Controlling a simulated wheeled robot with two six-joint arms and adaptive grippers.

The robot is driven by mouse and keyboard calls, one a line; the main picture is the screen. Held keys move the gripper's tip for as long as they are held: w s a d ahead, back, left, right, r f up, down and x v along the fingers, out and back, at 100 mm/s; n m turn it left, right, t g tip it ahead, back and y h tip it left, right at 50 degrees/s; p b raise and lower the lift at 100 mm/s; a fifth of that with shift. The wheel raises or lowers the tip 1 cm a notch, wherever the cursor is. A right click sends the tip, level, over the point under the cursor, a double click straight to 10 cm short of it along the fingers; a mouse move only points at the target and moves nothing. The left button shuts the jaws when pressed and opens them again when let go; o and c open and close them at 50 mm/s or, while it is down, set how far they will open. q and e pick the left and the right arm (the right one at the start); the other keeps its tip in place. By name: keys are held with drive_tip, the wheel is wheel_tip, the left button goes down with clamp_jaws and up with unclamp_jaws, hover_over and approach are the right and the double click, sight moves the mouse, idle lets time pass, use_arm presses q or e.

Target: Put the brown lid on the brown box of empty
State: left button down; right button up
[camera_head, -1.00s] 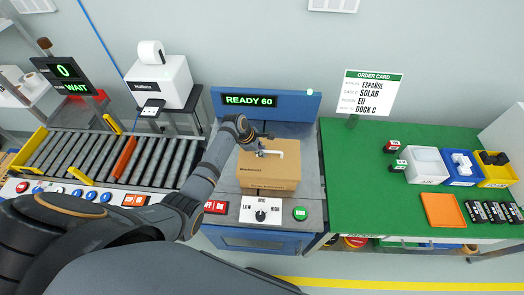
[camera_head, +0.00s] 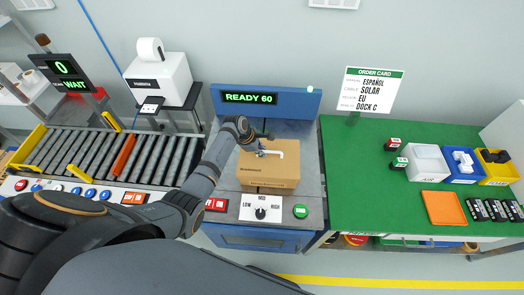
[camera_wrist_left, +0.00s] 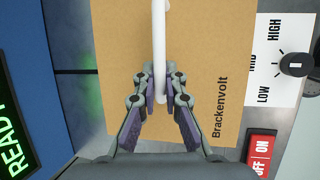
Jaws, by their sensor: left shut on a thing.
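The brown lid (camera_head: 255,178) lies over the brown box (camera_head: 270,190) on the grey bench with the blue READY 60 panel. The lid and box edges look lined up; I cannot tell whether the lid is fully seated. A white handle (camera_head: 287,149) stands on the lid. My left gripper (camera_head: 265,151) is shut on this handle from above. In the left wrist view the fingers (camera_wrist_left: 160,82) close around the white handle (camera_wrist_left: 159,35), with the lid (camera_wrist_left: 215,60) and its word Brackenvolt below. The inside of the box is hidden. My right gripper is not in view.
A LOW-MID-HIGH dial (camera_head: 260,213), a red switch (camera_head: 216,205) and a green button (camera_head: 300,211) line the bench front. A roller conveyor (camera_head: 90,160) lies left. A green table (camera_head: 370,200) on the right holds bins, an orange tray (camera_head: 443,208) and small dark items.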

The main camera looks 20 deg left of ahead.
use_arm(q)
drive_tip(key=shift+f, duration=0.5)
idle(0.4)
drive_tip(key=c, duration=1.4)
unclamp_jaws()
drive_tip(key=shift+o, duration=0.2)
drive_tip(key=v, duration=1.2)
drive_tip(key=shift+s, duration=0.1)
